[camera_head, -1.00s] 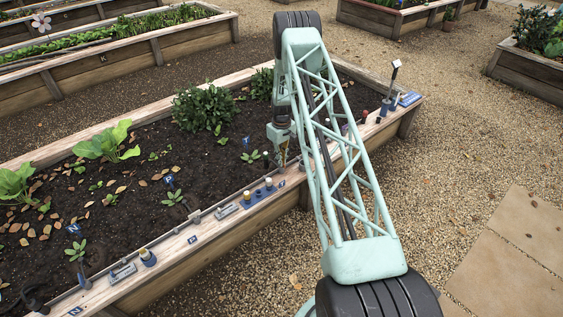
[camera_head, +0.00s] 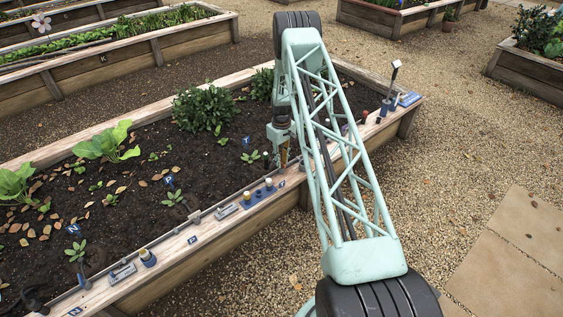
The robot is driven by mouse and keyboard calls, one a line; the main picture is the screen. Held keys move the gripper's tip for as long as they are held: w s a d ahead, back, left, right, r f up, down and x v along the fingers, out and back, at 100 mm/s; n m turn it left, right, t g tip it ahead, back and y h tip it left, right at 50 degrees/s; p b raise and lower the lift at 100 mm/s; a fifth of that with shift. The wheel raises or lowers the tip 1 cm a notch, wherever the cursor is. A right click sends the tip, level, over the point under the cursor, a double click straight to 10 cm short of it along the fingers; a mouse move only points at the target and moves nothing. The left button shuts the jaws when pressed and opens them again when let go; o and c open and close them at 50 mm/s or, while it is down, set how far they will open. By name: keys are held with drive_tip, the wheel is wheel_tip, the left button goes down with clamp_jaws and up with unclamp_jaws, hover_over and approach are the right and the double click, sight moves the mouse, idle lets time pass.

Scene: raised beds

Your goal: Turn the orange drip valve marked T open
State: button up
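My gripper (camera_head: 284,160) points down at the near rim of the middle raised bed (camera_head: 240,222), to the right of a small blue sign that seems to read T (camera_head: 246,141). A brownish-orange patch shows at the fingers, too small to tell whether it is finger or valve. I cannot make out the orange drip valve as a separate thing; the gripper and arm cover part of that rim. Whether the fingers are open or shut is not clear.
A blue block with pegs (camera_head: 259,196) stands on the rim left of the gripper. A grey-handled tool (camera_head: 391,88) stands at the right corner beside a blue box (camera_head: 410,99). A bush (camera_head: 203,108) grows behind. Gravel (camera_head: 450,180) lies clear at right.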

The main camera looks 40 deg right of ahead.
drive_tip(key=shift+r, duration=0.15)
wheel_tip(320, 180, up, 12)
drive_tip(key=shift+f, duration=0.2)
idle(0.5)
idle(0.4)
drive_tip(key=shift+r, duration=0.1)
